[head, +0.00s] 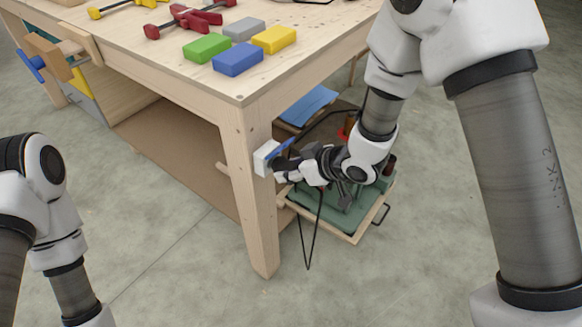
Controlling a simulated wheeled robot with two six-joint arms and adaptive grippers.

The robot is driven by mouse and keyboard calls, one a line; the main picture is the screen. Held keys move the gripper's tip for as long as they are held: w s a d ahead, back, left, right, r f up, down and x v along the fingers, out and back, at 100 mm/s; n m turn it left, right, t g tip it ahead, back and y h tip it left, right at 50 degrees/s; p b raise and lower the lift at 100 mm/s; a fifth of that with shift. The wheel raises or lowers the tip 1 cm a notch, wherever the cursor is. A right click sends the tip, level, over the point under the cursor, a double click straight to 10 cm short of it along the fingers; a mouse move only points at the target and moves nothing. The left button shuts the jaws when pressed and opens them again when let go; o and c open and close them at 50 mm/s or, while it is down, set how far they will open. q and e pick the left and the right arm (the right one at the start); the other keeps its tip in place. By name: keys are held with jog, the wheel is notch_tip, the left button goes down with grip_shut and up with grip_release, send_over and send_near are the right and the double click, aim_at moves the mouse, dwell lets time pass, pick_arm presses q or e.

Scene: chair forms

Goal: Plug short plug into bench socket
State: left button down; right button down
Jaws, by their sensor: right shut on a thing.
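The bench socket (266,158) is a small white box on the front corner leg of the wooden workbench (247,190). My right gripper (284,165) is right beside the socket, on its right side, pointing left toward it. It is shut on the short plug, which is mostly hidden by the dark fingers. I cannot tell whether the plug is in the socket or just in front of it. A thin black cable (316,228) hangs in a loop below the gripper. My left arm shows at the lower left, with its gripper out of the picture.
A wooden tray (342,232) with green contents sits low, behind and below my right gripper. A blue item (308,104) lies under the bench. Green, grey, yellow and blue blocks (238,58) and red clamps (187,18) lie on the benchtop. The floor in front is clear.

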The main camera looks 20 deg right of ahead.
dwell(0.4)
jog(key=shift+p, duration=0.4)
jog(key=shift+w, duration=0.1)
jog(key=shift+a, duration=0.1)
dwell(0.3)
jog(key=shift+p, duration=0.3)
jog(key=shift+w+a, duration=0.15)
jog(key=shift+w, duration=0.05)
jog(key=shift+w+a+r+p, duration=0.1)
jog(key=shift+w+a+p, duration=0.1)
jog(key=shift+p, duration=0.25)
jog(key=shift+w, duration=0.2)
dwell(0.5)
